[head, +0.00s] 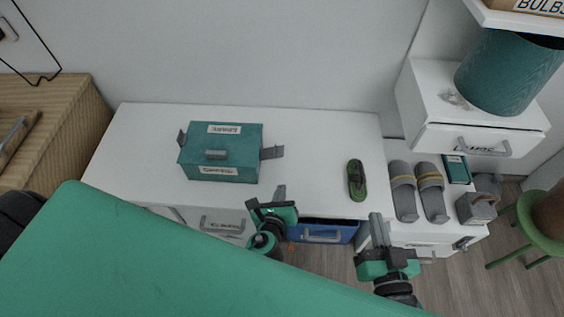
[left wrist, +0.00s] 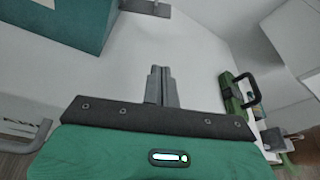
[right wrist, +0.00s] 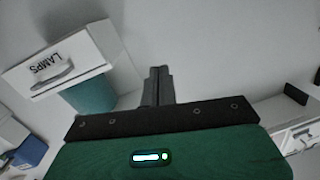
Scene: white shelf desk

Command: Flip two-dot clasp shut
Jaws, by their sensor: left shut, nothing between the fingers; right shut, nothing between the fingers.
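A teal box (head: 220,153) with a grey handle on its lid sits on the white desk, left of centre. A grey clasp (head: 272,152) sticks out from its right side, and another grey clasp (head: 181,138) shows at its left side. No dots can be made out on either. The left wrist view shows the box (left wrist: 75,20) at top left with a grey clasp (left wrist: 148,7) beside it. My left gripper (head: 281,190) is shut and empty, apart from the box, in front and right of it. My right gripper (head: 377,222) is shut and empty near the desk's front right.
A green object (head: 357,180) lies on the desk to the right. Grey sandals (head: 403,190), a teal packet (head: 457,168) and a grey caddy (head: 477,207) stand further right. A blue drawer (head: 325,232) is under the front edge. The desk between box and green object is clear.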

